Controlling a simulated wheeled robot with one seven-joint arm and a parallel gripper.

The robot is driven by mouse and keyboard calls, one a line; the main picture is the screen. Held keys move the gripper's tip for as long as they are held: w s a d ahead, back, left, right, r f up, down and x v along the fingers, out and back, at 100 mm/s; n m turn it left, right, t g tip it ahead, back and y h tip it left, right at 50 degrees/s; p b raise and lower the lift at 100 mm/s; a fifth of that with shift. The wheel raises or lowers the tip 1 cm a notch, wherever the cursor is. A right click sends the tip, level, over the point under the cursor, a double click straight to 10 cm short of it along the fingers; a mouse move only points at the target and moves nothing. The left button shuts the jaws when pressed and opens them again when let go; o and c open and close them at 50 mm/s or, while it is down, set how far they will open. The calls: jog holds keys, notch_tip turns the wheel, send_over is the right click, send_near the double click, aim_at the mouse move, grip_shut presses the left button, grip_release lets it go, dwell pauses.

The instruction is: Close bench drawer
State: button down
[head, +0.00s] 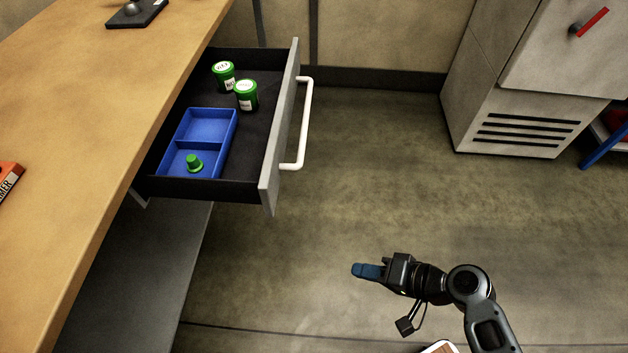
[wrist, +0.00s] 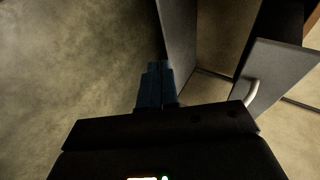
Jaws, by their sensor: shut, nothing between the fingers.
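The bench drawer (head: 268,150) stands pulled out from under the wooden bench, with a grey front and a white bar handle (head: 306,125). Inside it are two green-lidded jars (head: 246,97) and a blue divided tray (head: 222,150) with a small green piece (head: 194,163) in it. My gripper (head: 358,270) is shut and empty, over open floor to the lower right of the drawer, apart from it. In the wrist view, my gripper's blue fingers (wrist: 155,82) are together, and the drawer front (wrist: 275,75) and part of its handle (wrist: 251,92) show at the right.
The wooden bench top (head: 120,80) runs along the left, with an orange box (head: 8,178) and a dark stand (head: 136,13) on it. A pale cabinet (head: 515,110) with a red-handled door stands at the upper right. The floor (head: 390,190) between drawer and cabinet is clear.

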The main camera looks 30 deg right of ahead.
aim_at(161, 176)
jog(key=w+d+r+n+y, duration=0.2)
jog(key=w+d+r+y, duration=0.2)
jog(key=w+r+y, duration=0.7)
jog(key=w+a, duration=0.2)
jog(key=a, duration=0.2)
jog(key=w+a+r+h+p, duration=0.1)
jog(key=w+a, duration=0.2)
jog(key=a, duration=0.1)
jog(key=w+a+h+p, duration=0.1)
jog(key=w+a, duration=0.2)
jog(key=a, duration=0.1)
jog(key=shift+r, duration=0.15)
